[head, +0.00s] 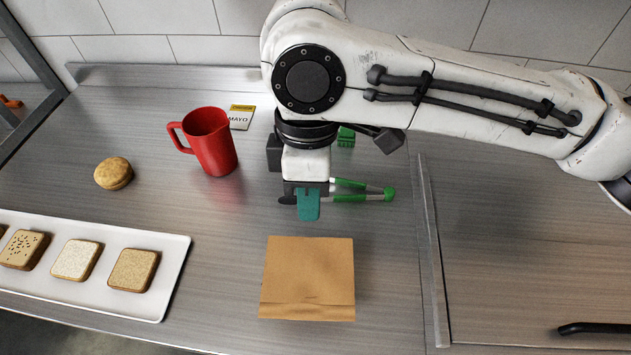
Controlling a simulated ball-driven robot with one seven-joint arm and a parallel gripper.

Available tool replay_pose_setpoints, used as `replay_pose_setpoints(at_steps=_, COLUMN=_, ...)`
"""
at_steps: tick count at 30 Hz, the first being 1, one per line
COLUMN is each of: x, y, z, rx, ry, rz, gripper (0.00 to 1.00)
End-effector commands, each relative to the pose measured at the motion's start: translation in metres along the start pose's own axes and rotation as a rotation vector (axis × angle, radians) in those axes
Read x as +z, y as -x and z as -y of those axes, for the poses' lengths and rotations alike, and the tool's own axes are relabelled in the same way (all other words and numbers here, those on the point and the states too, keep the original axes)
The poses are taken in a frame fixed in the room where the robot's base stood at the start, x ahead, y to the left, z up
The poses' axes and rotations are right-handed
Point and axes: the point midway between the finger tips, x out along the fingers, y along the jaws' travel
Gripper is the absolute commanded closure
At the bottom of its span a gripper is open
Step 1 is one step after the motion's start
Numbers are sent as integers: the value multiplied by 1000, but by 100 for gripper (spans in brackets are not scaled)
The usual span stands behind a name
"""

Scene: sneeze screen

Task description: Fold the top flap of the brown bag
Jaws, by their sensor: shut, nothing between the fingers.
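The brown bag (308,270) lies flat on the metal counter in the lower middle of the head view. A crease or flap edge runs across it near its front end, and I cannot tell how far the flap is folded. My gripper (308,205) is above the counter just behind the bag's back edge, apart from the bag in the picture. Its teal fingers point down, and it is shut with nothing in it. The arm hides part of the counter behind it.
Green-tipped tongs (368,197) lie right behind my gripper. A red jug (212,145), a MAYO label (241,118) and a bun (114,173) stand to the left. A white tray (150,309) holds several bread slices. A clear screen edge (432,250) stands right of the bag.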

Motion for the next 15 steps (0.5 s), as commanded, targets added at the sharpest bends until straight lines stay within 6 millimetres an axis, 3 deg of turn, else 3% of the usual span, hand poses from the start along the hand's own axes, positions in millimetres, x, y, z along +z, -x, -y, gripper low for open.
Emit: replay_pose_setpoints(at_steps=15, x=0, y=23, z=5, rx=0, ry=0, rz=0, gripper=100)
